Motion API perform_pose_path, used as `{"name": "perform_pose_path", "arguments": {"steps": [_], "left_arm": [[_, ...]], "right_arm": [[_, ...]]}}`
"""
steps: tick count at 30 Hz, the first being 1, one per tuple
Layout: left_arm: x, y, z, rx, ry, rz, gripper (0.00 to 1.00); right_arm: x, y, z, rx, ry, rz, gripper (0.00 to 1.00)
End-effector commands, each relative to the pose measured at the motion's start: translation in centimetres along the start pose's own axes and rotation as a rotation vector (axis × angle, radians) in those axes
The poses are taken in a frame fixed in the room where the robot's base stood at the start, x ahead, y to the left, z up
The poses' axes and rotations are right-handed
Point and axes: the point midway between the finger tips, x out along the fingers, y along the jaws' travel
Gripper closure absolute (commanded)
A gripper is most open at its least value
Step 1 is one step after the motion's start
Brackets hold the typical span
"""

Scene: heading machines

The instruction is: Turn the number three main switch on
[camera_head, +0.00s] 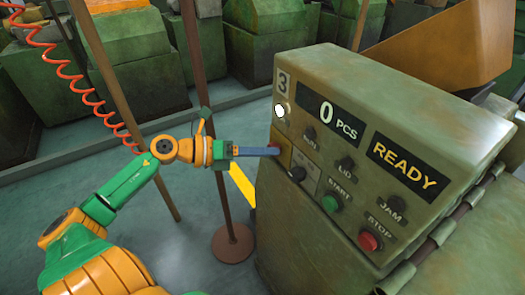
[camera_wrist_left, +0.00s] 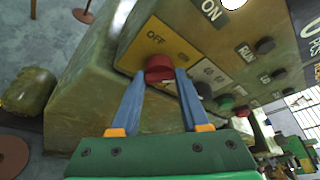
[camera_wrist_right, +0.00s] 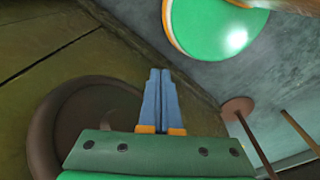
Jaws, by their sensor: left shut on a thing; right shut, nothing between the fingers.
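The number three machine (camera_head: 400,90) has a "3" plate, a display reading "0 PCS" and a "READY" sign. Its main switch is a red knob (camera_wrist_left: 160,67) on a yellow plate (camera_wrist_left: 165,42) with "OFF" readable beside it and "ON" above right in the left wrist view. In the head view the red knob (camera_head: 273,149) is partly covered by my left gripper (camera_head: 270,151). My left gripper (camera_wrist_left: 163,75) is shut on the red knob, one finger on each side. My right gripper (camera_wrist_right: 160,72) is shut and empty, beside a dark round part; it is outside the head view.
A white lamp (camera_head: 280,110) is lit above the switch. A black knob (camera_head: 297,173), a green START button (camera_head: 330,204) and a red STOP button (camera_head: 369,241) are close by. A brown post (camera_head: 215,120) on a round base stands left of the machine.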

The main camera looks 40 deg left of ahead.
Motion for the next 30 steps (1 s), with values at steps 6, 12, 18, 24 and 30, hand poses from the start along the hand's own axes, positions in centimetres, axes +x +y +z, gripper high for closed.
{"name": "perform_pose_path", "arguments": {"steps": [6, 12, 18, 24, 30], "left_arm": [[0.0, 0.0, 0.0, 0.002, 0.000, 0.001, 0.52], [0.0, 0.0, 0.0, 0.001, 0.000, 0.000, 0.25], [-0.1, 0.0, 0.0, 0.000, 0.000, 0.000, 0.25], [-2.3, 0.2, -0.2, -0.002, 0.000, 0.002, 0.25], [-5.7, 0.2, -0.1, -0.001, -0.002, 0.001, 0.25]], "right_arm": [[0.0, 0.0, 0.0, 0.000, 0.000, 0.000, 1.00], [0.0, 0.0, 0.0, 0.000, 0.000, 0.000, 1.00], [0.0, 0.0, 0.0, 0.000, 0.000, 0.000, 1.00], [0.7, 0.0, 0.1, 0.000, 0.000, 0.000, 1.00], [1.4, 0.0, 0.1, 0.000, 0.000, 0.000, 1.00]]}}
